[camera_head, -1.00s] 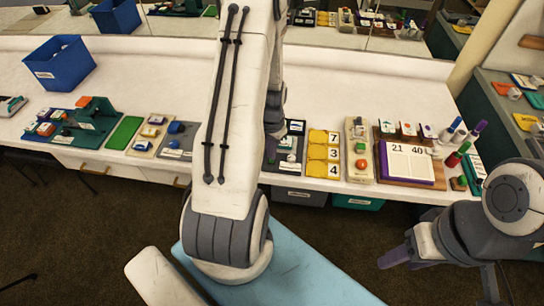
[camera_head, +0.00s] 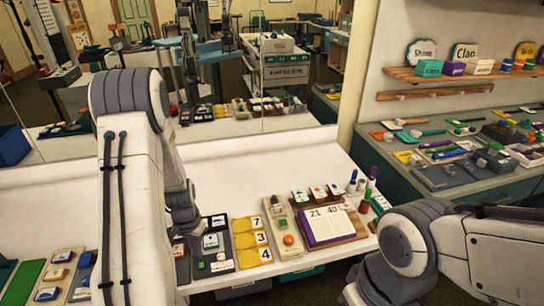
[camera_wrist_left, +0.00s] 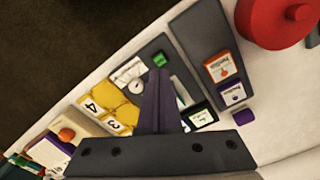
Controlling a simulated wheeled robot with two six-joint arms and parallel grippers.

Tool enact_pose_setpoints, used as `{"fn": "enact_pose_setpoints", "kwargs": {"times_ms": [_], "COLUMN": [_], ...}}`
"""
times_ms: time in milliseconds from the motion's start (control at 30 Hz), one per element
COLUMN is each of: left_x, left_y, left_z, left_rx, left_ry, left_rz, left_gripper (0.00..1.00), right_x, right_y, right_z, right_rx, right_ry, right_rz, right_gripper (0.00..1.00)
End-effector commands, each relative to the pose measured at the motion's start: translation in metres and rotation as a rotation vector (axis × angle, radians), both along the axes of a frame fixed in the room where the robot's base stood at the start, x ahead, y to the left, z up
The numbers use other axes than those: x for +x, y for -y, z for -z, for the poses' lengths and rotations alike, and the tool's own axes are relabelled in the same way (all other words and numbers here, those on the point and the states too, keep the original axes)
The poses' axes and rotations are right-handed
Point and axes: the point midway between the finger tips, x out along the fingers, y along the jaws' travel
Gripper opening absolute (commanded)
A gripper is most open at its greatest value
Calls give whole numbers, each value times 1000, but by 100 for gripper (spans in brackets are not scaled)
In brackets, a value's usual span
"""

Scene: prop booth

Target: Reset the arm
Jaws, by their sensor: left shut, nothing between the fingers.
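My left arm (camera_head: 130,200) rises through the left half of the head view. My left gripper (camera_head: 191,243) points down over the counter, beside a dark board with small cards. In the left wrist view its purple-grey fingers (camera_wrist_left: 158,90) are shut with nothing between them. Their tips are in front of the dark board (camera_wrist_left: 150,50), near a small green block (camera_wrist_left: 159,60); I cannot tell whether they touch. My right arm (camera_head: 410,245) enters from the right, over the front of the counter. Its gripper is not in the frame.
Yellow number cards (camera_head: 248,240), a beige panel with a red button (camera_head: 285,228) and a book stand (camera_head: 330,222) lie right of my left gripper. A red round object (camera_wrist_left: 280,20) shows in the wrist view. The counter's back strip (camera_head: 250,172) is clear.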

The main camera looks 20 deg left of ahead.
Motion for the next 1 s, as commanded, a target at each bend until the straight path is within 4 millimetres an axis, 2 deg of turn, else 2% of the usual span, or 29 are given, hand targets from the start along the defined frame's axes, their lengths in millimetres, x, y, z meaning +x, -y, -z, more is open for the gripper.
{"fn": "enact_pose_setpoints", "kwargs": {"times_ms": [67,167,267,367,400,500,600,700,833,900,1000], "left_x": [2,10,20,19,14,-11,-48,-89,-133,-148,-160], "left_y": [3,22,66,126,151,208,254,285,303,307,310], "left_z": [-2,-18,-49,-88,-103,-138,-166,-188,-205,-209,-212], "left_rx": [1,3,2,-3,-7,-22,-39,-56,-75,-81,-86], "left_ry": [1,8,19,32,35,42,44,44,39,34,30], "left_rz": [6,41,111,204,243,339,437,524,609,638,660], "left_gripper": [0,0,0,0,0,0,0,0,0,0,0], "right_x": [0,0,0,0,0,0,0,0,0,0,0], "right_y": [0,0,0,0,0,0,0,0,0,0,0], "right_z": [0,0,0,0,0,0,0,0,0,0,0], "right_rx": [0,0,0,0,0,0,0,0,0,0,0], "right_ry": [0,0,0,0,0,0,0,0,0,0,0], "right_rz": [0,0,0,0,0,0,0,0,0,0,0], "right_gripper": [50,50,50,50,50,50,50,50,50,50,50]}}
